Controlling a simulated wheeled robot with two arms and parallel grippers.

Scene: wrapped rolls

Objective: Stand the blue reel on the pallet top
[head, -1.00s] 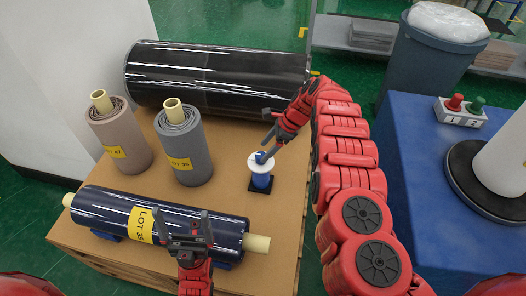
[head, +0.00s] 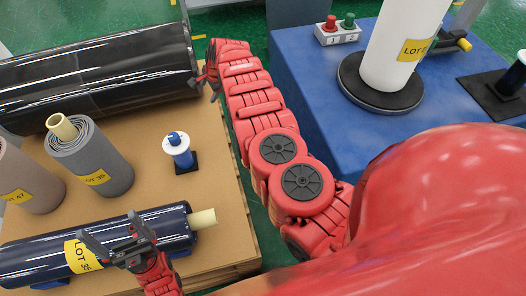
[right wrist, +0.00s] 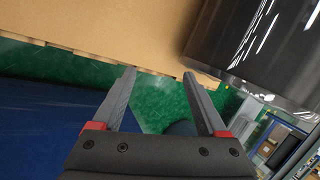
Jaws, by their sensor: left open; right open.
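The blue reel (head: 181,157), with a white top flange, stands upright on a small black square base on the cardboard-brown pallet top (head: 150,195). Nothing holds it. My right gripper (head: 204,86) is open at the pallet's right edge, beyond the reel and apart from it, near the end of the black roll. In the right wrist view its open fingers (right wrist: 158,72) are empty, with the pallet edge and green floor beyond. My left gripper (head: 107,228) is open and empty above the dark blue wrapped roll (head: 30,262) at the pallet's front.
A grey roll (head: 95,160) and a pinkish roll (head: 30,185) stand left of the reel. A large black roll (head: 100,75) lies at the back. A blue table (head: 310,75) at right carries a white roll (head: 400,50) and a two-button box (head: 338,36).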

